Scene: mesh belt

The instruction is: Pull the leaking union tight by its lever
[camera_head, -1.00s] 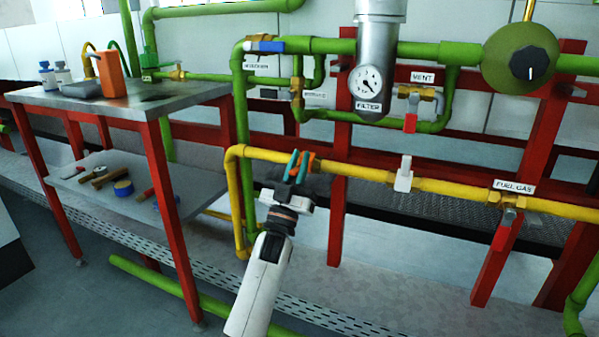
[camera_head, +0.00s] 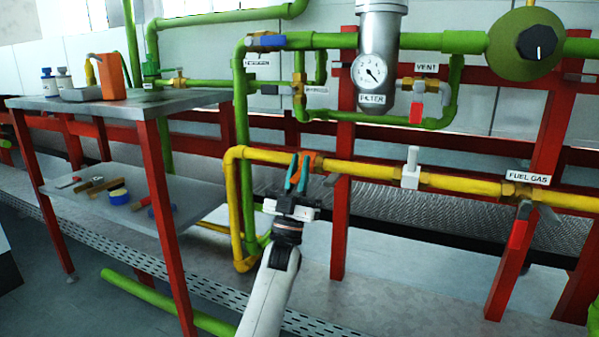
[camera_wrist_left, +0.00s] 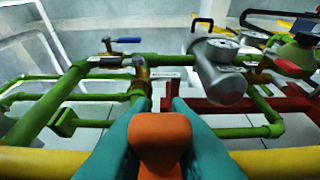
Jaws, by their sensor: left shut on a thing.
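The yellow pipe (camera_head: 365,170) runs along the red frame. A brass union (camera_head: 318,164) sits on its left stretch. An orange lever (camera_head: 309,156) stands at the union. My left gripper (camera_head: 298,166), with teal fingers, reaches up from below and is shut on the lever, just left of the union's brass part. In the left wrist view the lever's rounded orange end (camera_wrist_left: 161,135) sits between the two teal fingers, in front of the yellow pipe (camera_wrist_left: 275,160). The fingers partly hide the lever and the pipe behind. No leak can be made out. My right gripper is out of view.
A grey filter with gauge (camera_head: 372,70) and green pipes (camera_head: 440,42) are above. A white-handled valve (camera_head: 410,170) and a red-handled fuel gas valve (camera_head: 518,232) are along the pipe to the right. A red-legged bench (camera_head: 105,105) with bottles and tools stands left.

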